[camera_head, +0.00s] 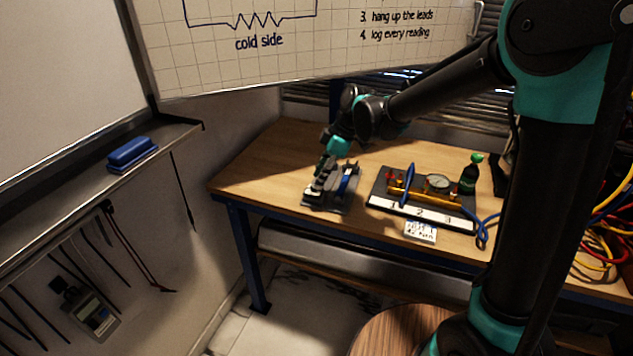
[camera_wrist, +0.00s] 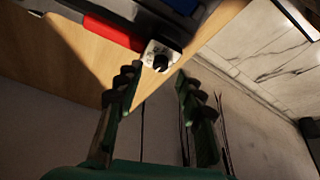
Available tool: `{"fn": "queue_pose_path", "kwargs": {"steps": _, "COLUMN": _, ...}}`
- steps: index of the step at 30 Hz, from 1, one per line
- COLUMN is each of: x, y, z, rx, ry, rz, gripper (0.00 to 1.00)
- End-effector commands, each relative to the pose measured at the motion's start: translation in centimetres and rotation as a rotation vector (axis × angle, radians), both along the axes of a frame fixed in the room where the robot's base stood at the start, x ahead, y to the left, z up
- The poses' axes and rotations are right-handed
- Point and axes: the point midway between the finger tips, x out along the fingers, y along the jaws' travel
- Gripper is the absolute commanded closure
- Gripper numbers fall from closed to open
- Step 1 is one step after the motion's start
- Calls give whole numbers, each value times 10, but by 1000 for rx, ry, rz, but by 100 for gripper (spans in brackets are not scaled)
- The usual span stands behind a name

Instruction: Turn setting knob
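A small device with a grey base, a blue part and dark parts (camera_head: 347,193) sits near the left end of the wooden bench (camera_head: 265,160). In the wrist view its dark body carries a red strip (camera_wrist: 108,32), and a pale metal block with a small black knob (camera_wrist: 161,63) sticks out from it. My gripper (camera_wrist: 159,73) is open. Its two ribbed fingers point at the knob, which lies just beyond and between the fingertips; contact cannot be made out. In the head view my gripper (camera_head: 320,183) is low at the device's left side, and the knob cannot be made out.
Right of the device is a dark board (camera_head: 380,199) with brass piping, a round gauge (camera_head: 439,182) and a blue handle. A green-capped bottle (camera_head: 469,175) stands behind it. A white card (camera_head: 421,231) lies at the front edge. The bench's left corner is clear.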

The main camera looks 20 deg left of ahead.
Motion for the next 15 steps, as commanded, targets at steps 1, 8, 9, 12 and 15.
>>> {"fn": "queue_pose_path", "kwargs": {"steps": 1, "x": 0, "y": 4, "z": -7, "rx": 0, "ry": -1, "rz": 2, "gripper": 62}}
{"fn": "queue_pose_path", "kwargs": {"steps": 8, "x": -2, "y": 9, "z": -23, "rx": 0, "ry": 0, "rz": 1, "gripper": 62}}
{"fn": "queue_pose_path", "kwargs": {"steps": 9, "x": -2, "y": 10, "z": -24, "rx": 0, "ry": 0, "rz": 0, "gripper": 62}}
{"fn": "queue_pose_path", "kwargs": {"steps": 12, "x": -2, "y": 10, "z": -24, "rx": 0, "ry": 0, "rz": 0, "gripper": 62}}
{"fn": "queue_pose_path", "kwargs": {"steps": 15, "x": -2, "y": 10, "z": -24, "rx": 0, "ry": 0, "rz": 0, "gripper": 62}}
